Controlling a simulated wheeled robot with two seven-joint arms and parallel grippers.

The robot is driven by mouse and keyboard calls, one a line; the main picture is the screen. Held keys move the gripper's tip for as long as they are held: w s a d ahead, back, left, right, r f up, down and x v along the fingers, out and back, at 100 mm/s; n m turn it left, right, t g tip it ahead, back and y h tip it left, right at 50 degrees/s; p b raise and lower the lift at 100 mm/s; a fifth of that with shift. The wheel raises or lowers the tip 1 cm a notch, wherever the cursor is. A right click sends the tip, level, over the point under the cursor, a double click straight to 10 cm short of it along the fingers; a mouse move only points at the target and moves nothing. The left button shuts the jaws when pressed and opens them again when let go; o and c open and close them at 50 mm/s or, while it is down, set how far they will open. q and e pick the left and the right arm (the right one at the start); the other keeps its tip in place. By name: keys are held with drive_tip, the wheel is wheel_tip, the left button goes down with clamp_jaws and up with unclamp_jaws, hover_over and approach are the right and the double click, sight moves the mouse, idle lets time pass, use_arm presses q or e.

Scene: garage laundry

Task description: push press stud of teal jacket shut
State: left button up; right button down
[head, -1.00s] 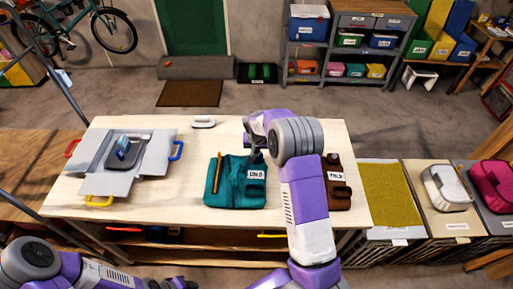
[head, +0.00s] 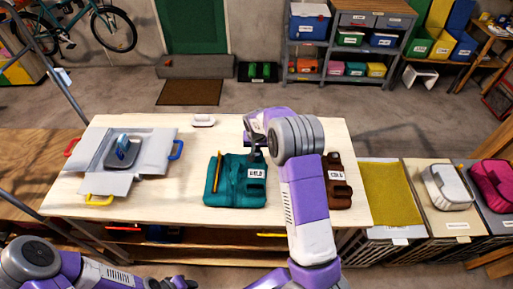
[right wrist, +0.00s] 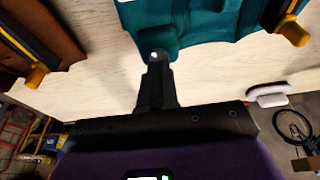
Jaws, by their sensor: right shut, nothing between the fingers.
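The teal jacket (head: 226,190) lies flat on the pale table, with a white label and an orange strip on it. In the right wrist view the teal cloth (right wrist: 195,20) has a tab reaching toward my fingers, with a small pale stud (right wrist: 155,56) on it. My right gripper (head: 254,154) is shut and empty at the jacket's far edge. In the right wrist view its fingertips (right wrist: 158,64) are at the stud and partly cover it. I cannot tell whether the stud is snapped. My left gripper (head: 178,284) is at the bottom edge, away from the jacket.
A brown labelled item (head: 338,190) lies to the right of the jacket, partly behind my right arm. A grey flapped holder (head: 155,148) with coloured handles lies at the left. A small white object (head: 203,121) is near the table's far edge. The tabletop (head: 185,190) between holder and jacket is clear.

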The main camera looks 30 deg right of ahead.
use_arm(q)
drive_tip(key=shift+r, duration=0.6)
use_arm(e)
drive_tip(key=v, duration=1.2)
drive_tip(key=shift+w+r, duration=0.2)
drive_tip(key=shift+w, duration=0.1)
use_arm(q)
drive_tip(key=shift+s, duration=0.1)
use_arm(e)
drive_tip(key=shift+d, duration=0.1)
